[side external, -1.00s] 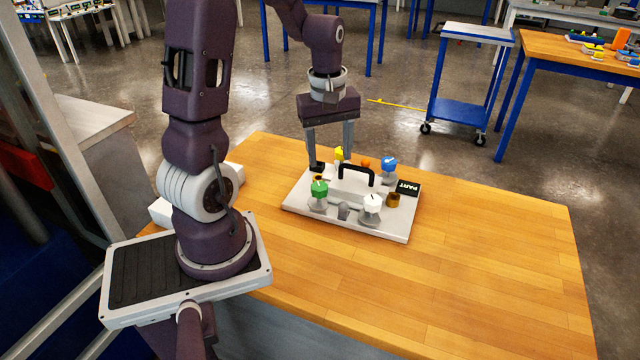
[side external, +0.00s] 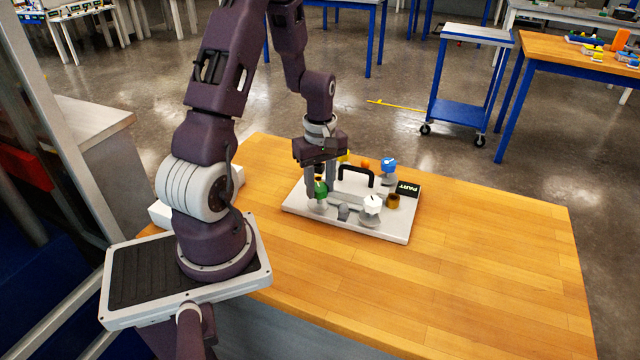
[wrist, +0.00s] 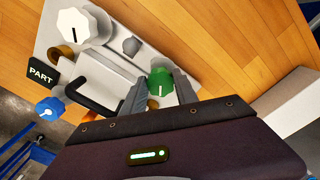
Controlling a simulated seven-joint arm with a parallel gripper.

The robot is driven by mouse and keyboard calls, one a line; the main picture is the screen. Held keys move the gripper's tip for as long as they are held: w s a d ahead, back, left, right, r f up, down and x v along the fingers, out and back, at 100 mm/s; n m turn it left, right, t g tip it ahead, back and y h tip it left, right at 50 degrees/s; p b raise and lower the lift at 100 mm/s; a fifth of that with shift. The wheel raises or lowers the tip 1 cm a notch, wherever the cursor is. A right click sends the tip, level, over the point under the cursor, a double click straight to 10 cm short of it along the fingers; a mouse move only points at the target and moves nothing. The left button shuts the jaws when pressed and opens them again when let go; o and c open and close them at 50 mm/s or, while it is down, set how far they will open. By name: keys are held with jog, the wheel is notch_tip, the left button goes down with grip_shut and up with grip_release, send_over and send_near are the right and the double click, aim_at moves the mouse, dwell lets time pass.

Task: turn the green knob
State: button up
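The green knob (side external: 320,187) stands on a clear round base at the front left of the white panel (side external: 395,235). In the wrist view the green knob (wrist: 161,83) shows a white line on its face. My gripper (side external: 320,190) points down over the knob. In the wrist view my gripper (wrist: 160,82) has one finger on each side of the knob, with small gaps visible, so it looks open. The fingers partly hide the knob in the side view, and contact cannot be told.
A white knob (side external: 371,204), a blue knob (side external: 388,164) and a black handle (side external: 357,169) are also on the panel. A black PART label (side external: 408,189) lies at its right edge. The wooden table (side external: 480,260) is clear to the right.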

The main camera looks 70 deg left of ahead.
grip_shut()
jog(key=shift+m, duration=0.4)
jog(key=m, duration=0.5)
jog(key=shift+s, duration=0.1)
jog(key=m, duration=0.6)
jog(key=shift+a+m, duration=0.1)
jog(key=shift+m, duration=0.3)
jog(key=o, duration=0.6)
grip_release()
